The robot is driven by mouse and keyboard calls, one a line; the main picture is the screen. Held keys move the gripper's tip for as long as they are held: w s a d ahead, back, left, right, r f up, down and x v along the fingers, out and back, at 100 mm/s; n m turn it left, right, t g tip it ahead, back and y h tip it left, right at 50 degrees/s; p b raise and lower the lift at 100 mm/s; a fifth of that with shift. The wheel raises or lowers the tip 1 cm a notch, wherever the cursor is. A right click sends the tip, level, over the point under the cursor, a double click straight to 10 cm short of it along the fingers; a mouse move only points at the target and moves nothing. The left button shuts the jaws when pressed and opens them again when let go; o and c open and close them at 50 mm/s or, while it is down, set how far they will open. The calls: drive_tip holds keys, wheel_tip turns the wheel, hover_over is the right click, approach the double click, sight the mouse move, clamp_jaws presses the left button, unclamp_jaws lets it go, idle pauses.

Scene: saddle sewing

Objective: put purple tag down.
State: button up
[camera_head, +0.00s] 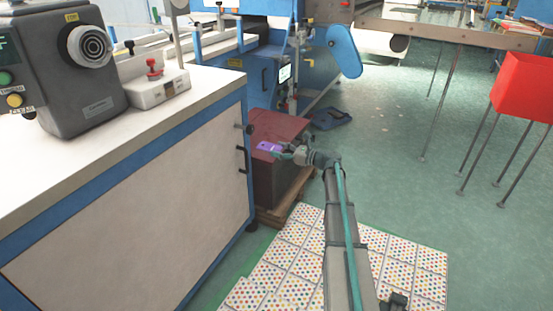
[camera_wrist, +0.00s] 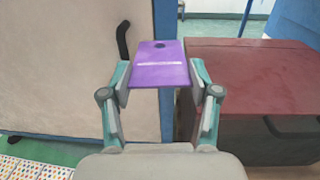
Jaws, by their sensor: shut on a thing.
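The purple tag (camera_wrist: 158,66) is a flat plate with a dark hole near its far end and a pale line of marking across it. My gripper (camera_wrist: 159,82) is shut on its two sides in the wrist view. In the head view the purple tag (camera_head: 268,147) shows at the end of my gripper (camera_head: 282,151), in front of a dark red-topped box (camera_head: 276,128). In the wrist view the tag is left of the box's red top (camera_wrist: 250,75), in front of the cabinet edge. I cannot tell its height over the box.
A white cabinet with blue edges (camera_head: 130,190) and black handles stands close on the left. The box rests on a wooden pallet (camera_head: 272,217). Dotted sheets (camera_head: 285,255) cover the floor in front. A red bin on legs (camera_head: 524,88) stands at right, with open green floor between.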

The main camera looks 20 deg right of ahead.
idle(0.3)
drive_tip(key=w+d+f+b, duration=0.7)
drive_tip(key=w+f, duration=0.5)
drive_tip(key=shift+d+f, duration=0.35)
drive_tip(key=o, duration=0.9)
drive_tip(key=shift+f, duration=0.15)
drive_tip(key=shift+c, duration=0.2)
drive_tip(key=shift+s+f+b, duration=0.1)
drive_tip(key=shift+f+b, duration=0.2)
drive_tip(key=shift+b, duration=0.7)
